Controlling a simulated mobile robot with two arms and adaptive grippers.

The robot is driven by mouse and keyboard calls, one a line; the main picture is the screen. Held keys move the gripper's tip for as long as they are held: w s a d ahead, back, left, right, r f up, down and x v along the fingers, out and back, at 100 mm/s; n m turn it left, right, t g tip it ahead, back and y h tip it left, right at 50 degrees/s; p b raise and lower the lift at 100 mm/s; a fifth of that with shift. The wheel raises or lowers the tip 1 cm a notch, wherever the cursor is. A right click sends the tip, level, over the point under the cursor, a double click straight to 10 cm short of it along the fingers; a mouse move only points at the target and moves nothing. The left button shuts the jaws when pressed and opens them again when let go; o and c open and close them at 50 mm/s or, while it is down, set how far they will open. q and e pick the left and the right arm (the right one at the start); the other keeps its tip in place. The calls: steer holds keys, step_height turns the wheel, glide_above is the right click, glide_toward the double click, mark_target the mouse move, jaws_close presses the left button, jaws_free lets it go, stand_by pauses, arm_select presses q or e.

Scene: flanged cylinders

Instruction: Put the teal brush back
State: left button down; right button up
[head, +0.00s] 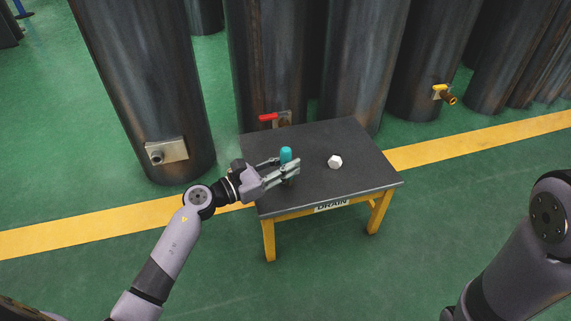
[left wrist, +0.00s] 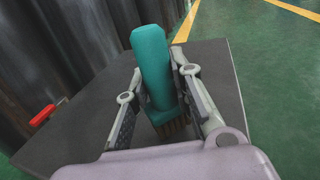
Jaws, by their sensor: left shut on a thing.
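The teal brush (head: 286,154) is upright at the left part of the dark-topped table (head: 330,190). My left gripper (head: 284,168) is shut on it, with one finger on each side. In the left wrist view the brush (left wrist: 153,65) stands between the fingers of the gripper (left wrist: 160,95), teal handle up and brown bristles down. I cannot tell whether the bristles touch the table top. The fingers hide part of the brush in the head view. My right gripper is out of view; only part of my right arm shows at the lower right.
A white faceted nut-like piece (head: 335,161) lies on the table, right of the brush. A "DRAIN" label (head: 332,205) is on the table's front edge. Large dark cylinders stand close behind, with a red-handled valve (head: 268,117) and a yellow-handled valve (head: 440,91). Green floor is clear in front.

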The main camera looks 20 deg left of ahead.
arm_select(q)
steer(key=shift+f+b, duration=0.3)
steer(key=shift+f, duration=0.1)
steer(key=c, duration=1.3)
jaws_free()
steer(key=v, duration=1.2)
